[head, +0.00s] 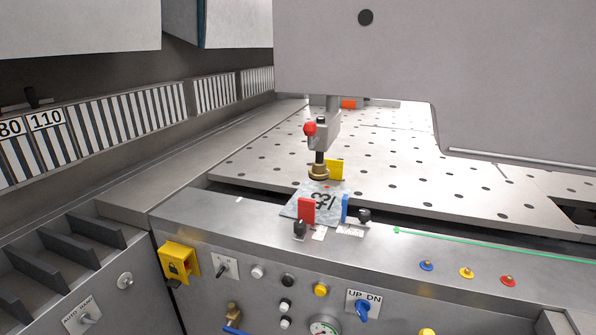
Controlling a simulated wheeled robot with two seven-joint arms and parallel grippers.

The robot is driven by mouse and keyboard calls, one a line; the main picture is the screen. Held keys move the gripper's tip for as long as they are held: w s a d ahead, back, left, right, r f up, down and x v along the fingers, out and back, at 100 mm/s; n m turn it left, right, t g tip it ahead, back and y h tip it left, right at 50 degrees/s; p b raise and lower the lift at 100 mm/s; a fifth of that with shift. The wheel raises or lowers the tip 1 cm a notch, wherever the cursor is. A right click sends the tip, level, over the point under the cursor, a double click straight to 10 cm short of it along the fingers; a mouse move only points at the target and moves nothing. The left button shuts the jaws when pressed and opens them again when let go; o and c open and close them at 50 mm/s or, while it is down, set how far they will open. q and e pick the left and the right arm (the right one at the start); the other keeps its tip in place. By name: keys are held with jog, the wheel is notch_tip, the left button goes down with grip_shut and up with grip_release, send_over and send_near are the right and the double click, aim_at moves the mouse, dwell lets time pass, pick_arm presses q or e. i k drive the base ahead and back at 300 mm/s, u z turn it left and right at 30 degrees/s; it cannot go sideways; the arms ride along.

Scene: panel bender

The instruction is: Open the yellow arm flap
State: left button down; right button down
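A small yellow flap (336,169) stands upright at the far side of a grey marked plate (318,194), beside the brass foot of the clamp (319,172). A red flap (306,210) and a blue flap (345,207) stand upright at the near side of the same plate. The yellow flap is partly hidden by the clamp foot. Neither of my grippers is in view.
A perforated metal table (270,160) lies behind the front control panel (215,300). A large grey machine body (500,80) overhangs the table. A red-knobbed lever (310,129) sits on the clamp. A yellow lock block (179,262) and several buttons are on the panel.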

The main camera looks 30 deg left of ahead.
aim_at(174, 270)
jog(key=u, duration=0.75)
jog(key=i, duration=0.5)
jog(key=u, duration=0.8)
